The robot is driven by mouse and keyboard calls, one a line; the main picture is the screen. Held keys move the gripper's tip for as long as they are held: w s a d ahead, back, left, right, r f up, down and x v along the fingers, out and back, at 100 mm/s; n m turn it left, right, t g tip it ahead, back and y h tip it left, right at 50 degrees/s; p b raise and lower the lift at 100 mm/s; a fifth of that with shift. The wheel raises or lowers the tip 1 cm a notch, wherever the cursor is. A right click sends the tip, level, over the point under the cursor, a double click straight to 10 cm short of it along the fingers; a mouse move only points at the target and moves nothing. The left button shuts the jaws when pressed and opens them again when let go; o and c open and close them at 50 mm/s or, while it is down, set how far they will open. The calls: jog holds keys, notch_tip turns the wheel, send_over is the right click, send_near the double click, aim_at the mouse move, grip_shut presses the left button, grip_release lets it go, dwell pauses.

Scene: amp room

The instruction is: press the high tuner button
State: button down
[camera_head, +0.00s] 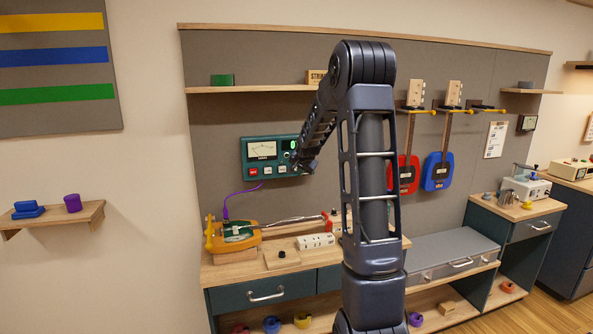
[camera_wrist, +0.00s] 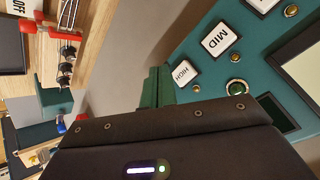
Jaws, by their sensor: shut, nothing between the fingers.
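The green tuner (camera_head: 262,147) hangs on the grey wall panel, with a pale meter and a lit green display. In the wrist view the tuner (camera_wrist: 185,50) fills the upper right, turned on its side. There the white HIGH button (camera_wrist: 183,74) is clear, with the larger-looking MID button (camera_wrist: 221,39) beside it. A small bulb sits by each button. My gripper (camera_head: 299,168) is shut and empty at the tuner's lower right, by the HIGH end of the button row. Its dark body crosses the lower wrist view. Contact with the button cannot be told.
A red guitar (camera_head: 405,175) and a blue guitar (camera_head: 438,172) hang to the right. A shelf (camera_head: 255,89) is above the tuner.

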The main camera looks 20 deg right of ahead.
jog(key=shift+w, duration=1.1)
jog(key=shift+w, duration=0.15)
dwell(1.2)
jog(key=shift+w, duration=0.25)
jog(key=shift+w, duration=0.4)
dwell(0.9)
jog(key=shift+s, duration=0.85)
jog(key=shift+s, duration=0.1)
jog(key=s, duration=0.4)
jog(key=shift+s, duration=0.4)
